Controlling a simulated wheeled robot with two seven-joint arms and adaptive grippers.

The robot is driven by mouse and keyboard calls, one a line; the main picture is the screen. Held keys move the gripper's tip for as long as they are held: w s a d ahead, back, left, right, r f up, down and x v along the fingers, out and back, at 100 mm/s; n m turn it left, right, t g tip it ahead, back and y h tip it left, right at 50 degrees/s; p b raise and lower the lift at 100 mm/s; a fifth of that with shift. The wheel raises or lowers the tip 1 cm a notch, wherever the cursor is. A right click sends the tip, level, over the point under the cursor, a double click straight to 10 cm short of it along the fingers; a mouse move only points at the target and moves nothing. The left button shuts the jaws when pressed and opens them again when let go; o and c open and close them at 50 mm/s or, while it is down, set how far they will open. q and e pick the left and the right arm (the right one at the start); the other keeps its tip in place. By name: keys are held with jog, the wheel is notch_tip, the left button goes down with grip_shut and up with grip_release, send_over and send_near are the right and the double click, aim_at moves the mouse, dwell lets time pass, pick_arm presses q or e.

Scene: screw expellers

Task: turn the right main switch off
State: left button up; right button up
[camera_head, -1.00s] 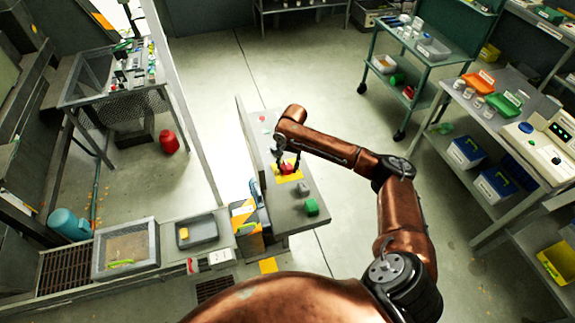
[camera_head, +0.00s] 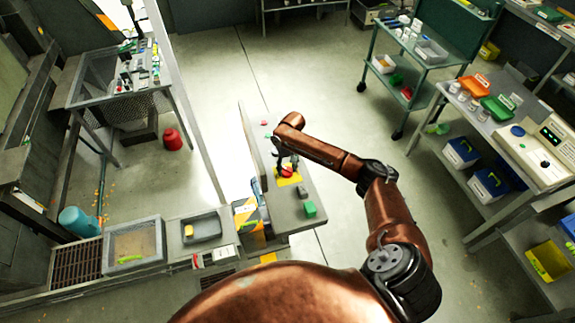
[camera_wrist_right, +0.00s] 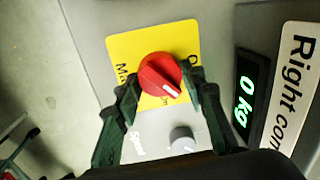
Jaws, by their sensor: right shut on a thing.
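The right main switch is a red round knob (camera_head: 287,171) on a yellow plate (camera_head: 290,180), set on the grey panel (camera_head: 296,218). In the right wrist view the red knob (camera_wrist_right: 160,76) has a white pointer mark toward the lower right, and the yellow plate (camera_wrist_right: 122,45) carries partly covered lettering. My right gripper (camera_head: 286,163) is shut on the red knob, with its dark fingers on either side of it in the wrist view (camera_wrist_right: 160,88). My left gripper is not in view.
A grey knob (camera_wrist_right: 183,138) sits close below the red one. A green display reading 0 kg (camera_wrist_right: 243,103) and a label starting "Right con" (camera_wrist_right: 296,85) are beside it. A green button (camera_head: 310,209) is at the panel's near end. Open floor lies right of the panel.

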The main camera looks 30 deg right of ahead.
jog(key=n+p, duration=0.1)
jog(key=n, duration=0.3)
jog(key=shift+r+n+p, duration=0.1)
jog(key=shift+n+p, duration=0.2)
jog(key=shift+p, duration=0.05)
jog(key=n, duration=0.2)
jog(key=shift+a+n+g, duration=0.15)
jog(key=shift+n+g, duration=0.15)
jog(key=shift+w+n+p, duration=0.1)
jog(key=shift+n+p, duration=0.25)
jog(key=shift+n, duration=1.15)
jog(key=o, duration=1.2)
jog(key=shift+c, duration=0.2)
jog(key=shift+r, duration=0.1)
notch_tip(320, 180, up, 12)
jog(key=shift+w+d, duration=0.3)
jog(key=shift+d, duration=0.05)
jog(key=shift+f, duration=0.25)
